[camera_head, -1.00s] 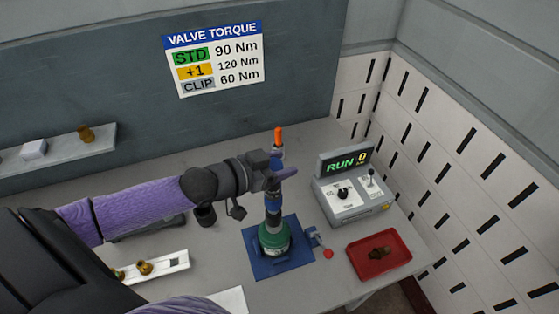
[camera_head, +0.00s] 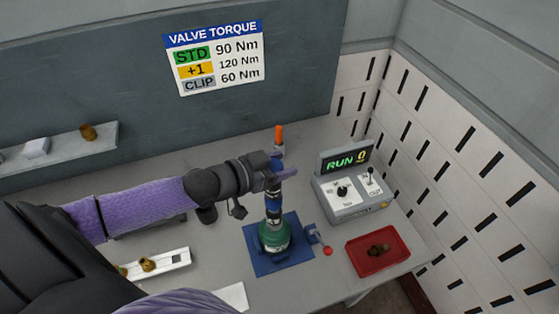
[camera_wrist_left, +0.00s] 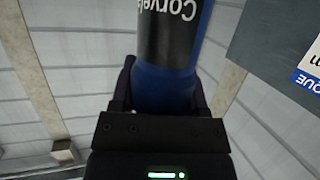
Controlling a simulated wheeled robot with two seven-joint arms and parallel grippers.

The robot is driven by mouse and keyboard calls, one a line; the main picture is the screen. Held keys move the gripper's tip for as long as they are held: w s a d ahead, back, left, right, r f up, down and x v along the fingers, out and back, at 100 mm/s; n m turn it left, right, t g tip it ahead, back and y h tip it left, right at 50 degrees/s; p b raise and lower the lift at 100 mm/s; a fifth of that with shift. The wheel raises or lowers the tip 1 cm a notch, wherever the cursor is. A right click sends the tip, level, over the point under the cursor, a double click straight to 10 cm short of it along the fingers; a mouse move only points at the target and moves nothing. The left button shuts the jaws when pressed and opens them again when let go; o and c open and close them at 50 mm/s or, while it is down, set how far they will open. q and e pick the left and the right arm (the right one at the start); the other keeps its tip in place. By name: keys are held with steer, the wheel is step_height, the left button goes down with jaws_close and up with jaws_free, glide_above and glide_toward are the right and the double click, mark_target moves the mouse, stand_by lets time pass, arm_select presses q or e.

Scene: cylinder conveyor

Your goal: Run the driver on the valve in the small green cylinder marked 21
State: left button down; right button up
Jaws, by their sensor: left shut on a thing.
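The small green cylinder (camera_head: 273,238) stands upright in a blue clamp base (camera_head: 262,264) on the table. Its number is not readable here. The driver (camera_head: 273,207), blue and black, stands upright on top of the cylinder, over the valve, which is hidden. My left gripper (camera_head: 275,176) is shut around the driver's upper body. In the left wrist view the driver (camera_wrist_left: 170,85) sits between the two dark fingers (camera_wrist_left: 165,92). The control box (camera_head: 350,195) to the right shows "RUN" and what looks like 0. My right gripper is not in view.
A white rack (camera_head: 172,259) with brass valves lies at the left. A red-knobbed clamp lever (camera_head: 327,250) sticks out beside the base. An orange-topped object (camera_head: 279,138) stands behind my gripper.

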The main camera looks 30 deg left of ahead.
arm_select(q)
steer(key=shift+f, duration=0.1)
steer(key=shift+p, duration=0.4)
stand_by(0.3)
steer(key=shift+f, duration=0.15)
steer(key=shift+p, duration=0.7)
stand_by(0.5)
step_height(320, 180, up, 6)
steer(key=p, duration=0.6)
steer(key=shift+w, duration=0.1)
stand_by(0.9)
